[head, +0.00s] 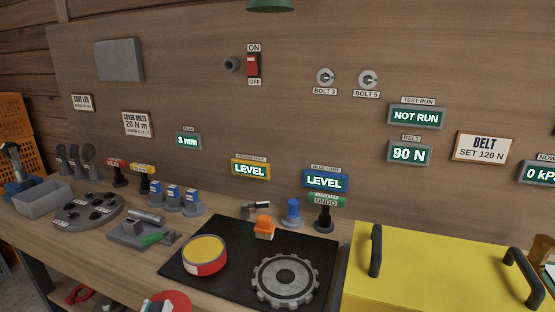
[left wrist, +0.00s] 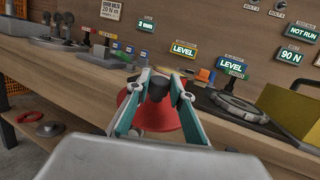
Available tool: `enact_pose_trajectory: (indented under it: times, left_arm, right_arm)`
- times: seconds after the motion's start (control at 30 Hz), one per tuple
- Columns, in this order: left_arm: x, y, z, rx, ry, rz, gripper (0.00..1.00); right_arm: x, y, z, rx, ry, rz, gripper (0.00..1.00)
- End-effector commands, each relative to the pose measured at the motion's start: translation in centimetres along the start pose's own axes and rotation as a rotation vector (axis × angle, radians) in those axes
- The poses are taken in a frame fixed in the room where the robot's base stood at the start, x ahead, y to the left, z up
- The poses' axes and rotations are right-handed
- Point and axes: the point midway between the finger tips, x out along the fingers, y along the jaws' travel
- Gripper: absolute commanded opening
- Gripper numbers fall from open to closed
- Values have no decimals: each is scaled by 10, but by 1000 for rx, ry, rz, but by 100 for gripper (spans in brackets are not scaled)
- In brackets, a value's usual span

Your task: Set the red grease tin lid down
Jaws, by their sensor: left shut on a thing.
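The red grease tin lid (head: 175,300) shows at the bottom edge of the head view, in front of the bench's near edge or over it. In the left wrist view the red lid (left wrist: 190,122) hangs below my left gripper (left wrist: 158,80), whose teal fingers are shut on its dark knob (left wrist: 155,92). Only a bit of my left gripper (head: 152,306) shows in the head view. I cannot tell whether the lid touches the bench. The open grease tin (head: 205,256), red and white with yellow grease, stands on the black mat (head: 235,236). My right gripper is not in view.
A grey gear (head: 285,281) and an orange block (head: 264,228) are on the mat. A yellow cover with black handles (head: 435,262) is at right. A grey tool block (head: 140,233) and round tray (head: 85,215) stand left. A lower shelf (left wrist: 45,138) holds red rings.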

Motion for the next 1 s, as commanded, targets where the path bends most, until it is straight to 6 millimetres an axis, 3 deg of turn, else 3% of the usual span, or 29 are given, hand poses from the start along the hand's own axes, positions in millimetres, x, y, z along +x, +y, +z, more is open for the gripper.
enact_pose_trajectory:
  times: [0.27, 0.47, 1.0]
  left_arm:
    - [0, 0, 0, -3, 1, 5, 0]
    - [14, 5, 8, 3, -1, 44, 0]
    - [116, 41, 75, 73, 35, 410, 0]
  right_arm:
    - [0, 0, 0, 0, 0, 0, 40]
    - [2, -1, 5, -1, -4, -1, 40]
    - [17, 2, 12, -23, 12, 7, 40]
